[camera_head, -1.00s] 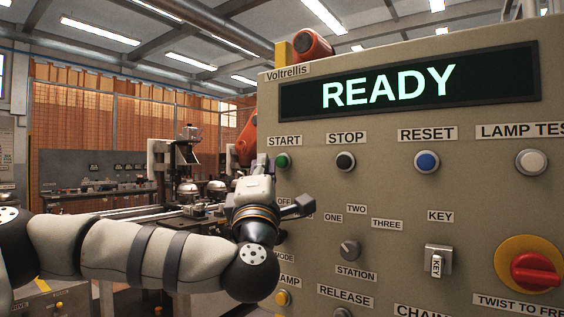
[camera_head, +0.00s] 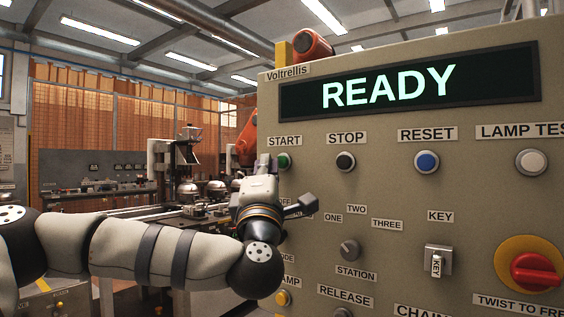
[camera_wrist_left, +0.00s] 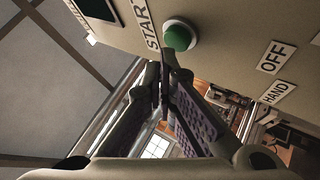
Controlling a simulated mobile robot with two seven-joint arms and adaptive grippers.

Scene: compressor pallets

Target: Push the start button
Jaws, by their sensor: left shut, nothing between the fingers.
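The green start button (camera_head: 284,160) sits under the START label on the beige control panel (camera_head: 390,165). My left gripper (camera_head: 266,163) is shut and empty, just left of the button in the head view. In the left wrist view the start button (camera_wrist_left: 180,36) shows in full, with the START label beside it. The closed fingertips (camera_wrist_left: 165,68) are close below it there. Whether they touch it I cannot tell; a small gap shows in the picture. The panel display (camera_head: 390,87) reads READY. My right gripper is out of view.
The black STOP button (camera_head: 345,161), blue RESET button (camera_head: 427,162) and white lamp test button (camera_head: 531,162) line the same row. Below are a station knob (camera_head: 349,250), a key switch (camera_head: 438,259) and a red twist knob (camera_head: 534,270). Machinery stands behind, left.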

